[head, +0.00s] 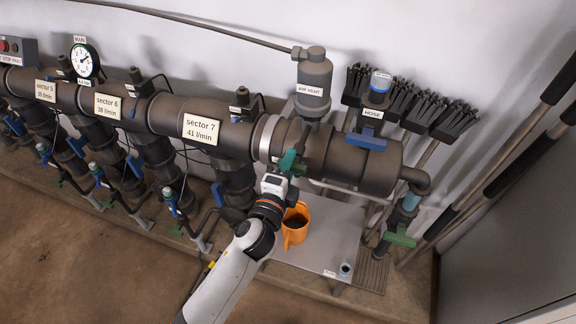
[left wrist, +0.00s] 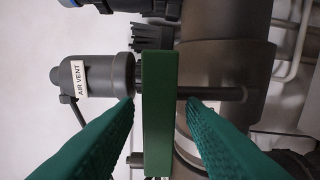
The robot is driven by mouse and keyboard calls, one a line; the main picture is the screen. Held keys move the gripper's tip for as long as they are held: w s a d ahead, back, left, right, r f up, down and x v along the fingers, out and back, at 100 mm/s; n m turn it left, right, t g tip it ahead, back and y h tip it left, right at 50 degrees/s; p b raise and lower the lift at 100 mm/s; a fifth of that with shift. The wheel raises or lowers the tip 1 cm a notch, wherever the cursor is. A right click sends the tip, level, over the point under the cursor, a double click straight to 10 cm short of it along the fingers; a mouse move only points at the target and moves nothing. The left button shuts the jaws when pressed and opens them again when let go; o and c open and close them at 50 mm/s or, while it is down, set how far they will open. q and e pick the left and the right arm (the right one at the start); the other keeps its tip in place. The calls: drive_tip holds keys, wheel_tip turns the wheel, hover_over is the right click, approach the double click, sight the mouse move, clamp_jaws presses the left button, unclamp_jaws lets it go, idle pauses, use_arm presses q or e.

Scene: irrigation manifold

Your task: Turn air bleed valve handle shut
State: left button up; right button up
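The air bleed valve handle (left wrist: 160,115) is a flat green bar in the middle of the left wrist view. There it lies crosswise to the thin dark pipe behind it. The grey air vent (head: 314,85) stands above the main pipe in the head view and shows at the left of the wrist view (left wrist: 97,78). My left gripper (head: 289,160) is at the pipe below the vent. Its teal fingers (left wrist: 160,103) are open, one on each side of the handle, with a small gap on both sides. In the head view the gripper largely hides the handle.
A blue handle (head: 367,140) is on the pipe to the right, and a green handle (head: 400,237) is lower right. Brushes (head: 455,117) hang behind. Sector pipes fill the left.

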use_arm(q)
drive_tip(key=b+v, duration=0.2)
drive_tip(key=v, duration=1)
drive_tip(key=s+a+f+n+g+y, duration=0.1)
drive_tip(key=s+a+f+n+g, duration=0.15)
drive_tip(key=f, duration=0.85)
drive_tip(key=s+a+f+n+g+y, duration=0.1)
drive_tip(key=a+f+n+g, duration=0.2)
drive_tip(key=f, duration=0.9)
drive_tip(key=s+a+f+n+g+y, duration=0.1)
drive_tip(key=s+a+f+n+g, duration=0.15)
drive_tip(key=f, duration=0.85)
drive_tip(key=s+a+f+n+g+y, duration=0.1)
drive_tip(key=s+a+f+n+g, duration=0.3)
drive_tip(key=s+f, duration=0.6)
drive_tip(key=s+a+f+n+g+y, duration=0.1)
drive_tip(key=s+a+f+n+g, duration=0.3)
drive_tip(key=s, duration=1.4)
drive_tip(key=a+f+n, duration=0.3)
drive_tip(key=f, duration=0.3)
drive_tip(key=shift+y, duration=0.3)
drive_tip(key=shift+a+f, duration=0.1)
